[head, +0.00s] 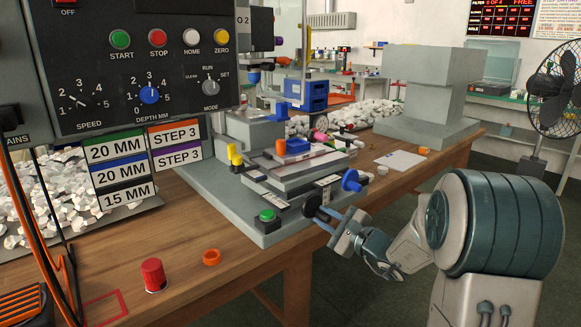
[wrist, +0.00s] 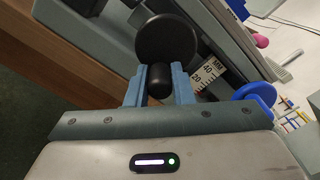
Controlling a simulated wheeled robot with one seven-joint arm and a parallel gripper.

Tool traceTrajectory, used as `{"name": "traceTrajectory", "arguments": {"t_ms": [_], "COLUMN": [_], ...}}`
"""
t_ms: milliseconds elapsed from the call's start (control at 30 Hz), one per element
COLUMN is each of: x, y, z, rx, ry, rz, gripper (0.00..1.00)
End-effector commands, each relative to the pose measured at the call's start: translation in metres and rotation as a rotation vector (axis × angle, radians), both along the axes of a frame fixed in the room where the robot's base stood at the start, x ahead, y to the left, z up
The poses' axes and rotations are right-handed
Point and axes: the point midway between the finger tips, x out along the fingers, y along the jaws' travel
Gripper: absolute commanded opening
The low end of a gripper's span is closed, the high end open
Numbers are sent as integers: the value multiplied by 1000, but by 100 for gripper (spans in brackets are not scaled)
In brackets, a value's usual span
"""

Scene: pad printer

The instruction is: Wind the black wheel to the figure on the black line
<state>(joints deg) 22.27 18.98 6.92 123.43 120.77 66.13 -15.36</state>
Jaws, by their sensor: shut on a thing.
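The black wheel (head: 312,205) is on the front of the grey machine's stage. In the wrist view the black wheel (wrist: 167,38) shows with its black hub (wrist: 160,80) towards me. My gripper (head: 325,216) has its two blue fingers shut on the hub; the fingers also show in the wrist view (wrist: 159,88). A white scale (wrist: 207,74) marked 20, 40 and MM lies right of the wheel; its exact reading is too small to tell.
A blue wheel (head: 352,181) is just right of the black one, close to my gripper; it also shows in the wrist view (wrist: 256,94). A green button (head: 267,214) is on the base to the left. A red cylinder (head: 153,275) and orange ring (head: 211,257) stand on the bench.

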Motion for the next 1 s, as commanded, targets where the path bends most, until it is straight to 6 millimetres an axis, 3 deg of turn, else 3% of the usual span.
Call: {"name": "traceTrajectory", "arguments": {"t_ms": [100,367,1000], "x": [5,5,6], "y": [-8,-8,-8], "z": [7,8,31], "rx": [-1,1,0], "ry": [-7,-6,-9], "rz": [-8,-6,-3], "gripper": [0,0,0]}}
